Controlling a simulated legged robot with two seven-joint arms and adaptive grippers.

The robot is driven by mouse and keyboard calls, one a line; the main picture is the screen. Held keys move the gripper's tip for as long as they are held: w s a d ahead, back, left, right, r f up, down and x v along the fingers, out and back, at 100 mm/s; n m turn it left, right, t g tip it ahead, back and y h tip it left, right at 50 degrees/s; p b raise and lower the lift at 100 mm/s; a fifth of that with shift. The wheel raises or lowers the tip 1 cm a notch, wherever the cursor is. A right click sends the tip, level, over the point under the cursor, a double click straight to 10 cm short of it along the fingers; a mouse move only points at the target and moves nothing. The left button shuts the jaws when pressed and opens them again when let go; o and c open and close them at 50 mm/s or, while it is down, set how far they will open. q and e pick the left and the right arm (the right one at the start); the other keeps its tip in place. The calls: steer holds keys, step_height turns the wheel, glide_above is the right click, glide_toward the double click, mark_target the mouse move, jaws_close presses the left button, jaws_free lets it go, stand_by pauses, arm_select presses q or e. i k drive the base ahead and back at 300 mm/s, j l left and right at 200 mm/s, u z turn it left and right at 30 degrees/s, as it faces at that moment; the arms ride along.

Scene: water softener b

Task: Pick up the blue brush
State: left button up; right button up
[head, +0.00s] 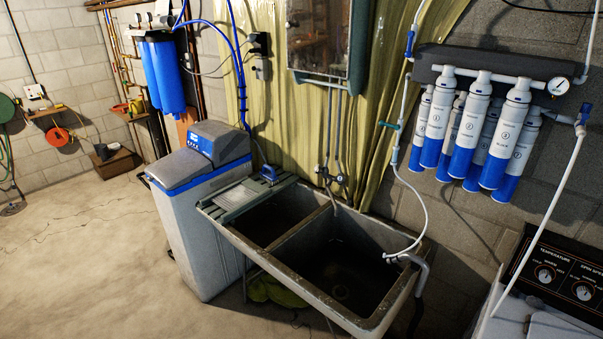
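A small blue object that looks like the blue brush (270,174) rests at the back left of the double utility sink (310,281). It sits by the inner end of the grey-green ribbed board (236,199) laid across the sink's left end. Its handle and bristles are too small to make out. Nothing is touching it from above. Neither of my grippers is in the head view.
A grey water softener (196,221) with a blue-trimmed lid stands left of the sink. The faucet (331,177) and a white hose (421,205) hang over the basins. A washing machine (550,285) is at the lower right. The concrete floor (85,235) at left is clear.

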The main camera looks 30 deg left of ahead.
mark_target(273, 177)
steer(key=i+j+z, duration=0.1)
steer(key=j+z, duration=0.25)
steer(key=j, duration=0.8)
steer(key=j+z, duration=0.35)
steer(key=j, duration=0.75)
